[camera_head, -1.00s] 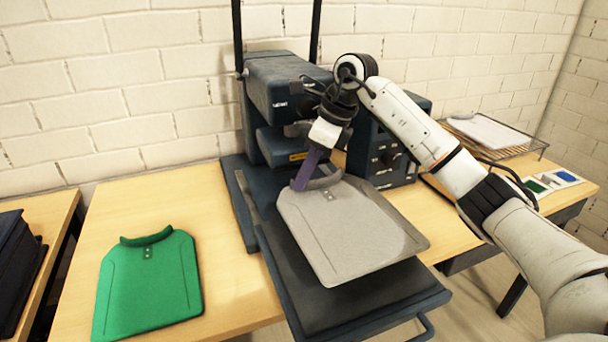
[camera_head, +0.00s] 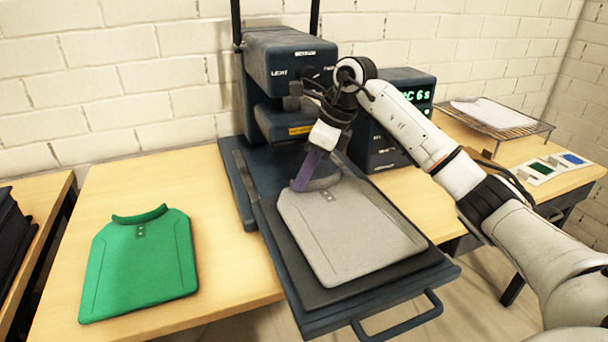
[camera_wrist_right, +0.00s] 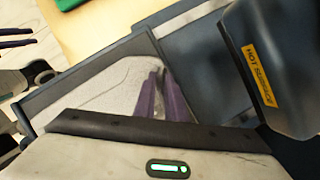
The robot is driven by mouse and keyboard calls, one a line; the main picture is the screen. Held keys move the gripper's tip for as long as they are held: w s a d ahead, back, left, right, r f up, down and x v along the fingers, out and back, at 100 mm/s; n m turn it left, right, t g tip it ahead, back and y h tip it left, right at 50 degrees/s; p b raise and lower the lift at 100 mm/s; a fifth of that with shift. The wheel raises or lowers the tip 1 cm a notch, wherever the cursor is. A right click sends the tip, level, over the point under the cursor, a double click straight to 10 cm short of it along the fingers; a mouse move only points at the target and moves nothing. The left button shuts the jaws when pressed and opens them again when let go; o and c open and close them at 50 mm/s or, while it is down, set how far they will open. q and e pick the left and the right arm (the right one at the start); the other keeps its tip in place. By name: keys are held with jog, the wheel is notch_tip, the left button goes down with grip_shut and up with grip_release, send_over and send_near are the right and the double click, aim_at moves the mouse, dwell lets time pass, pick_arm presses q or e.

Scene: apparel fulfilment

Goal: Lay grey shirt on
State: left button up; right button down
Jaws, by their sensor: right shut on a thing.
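The grey shirt (camera_head: 350,232) lies flat on the dark platen (camera_head: 305,278) of the heat press, its collar end toward the machine. Dark platen shows along its near and left edges. My right gripper (camera_head: 300,184) has its purple fingers shut on the shirt at the collar. The right wrist view shows the purple fingers (camera_wrist_right: 160,92) at the shirt (camera_wrist_right: 105,88), with the collar partly hidden. My left gripper is not identifiable in the head view.
The press head (camera_head: 285,75) stands raised behind the collar; its label in the wrist view reads hot surface (camera_wrist_right: 257,77). A green shirt (camera_head: 140,262) lies on the wooden table (camera_head: 215,262) at left. A wire rack (camera_head: 500,125) holds a pale garment at right. The control box (camera_head: 385,150) shows green digits.

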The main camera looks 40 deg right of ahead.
jog(key=shift+a+p, duration=0.25)
jog(key=shift+p, duration=0.05)
dwell(0.4)
jog(key=c, duration=1.7)
grip_release()
jog(key=shift+c, duration=0.2)
jog(key=v, duration=1)
jog(key=shift+r, duration=0.15)
jog(key=shift+d, duration=0.1)
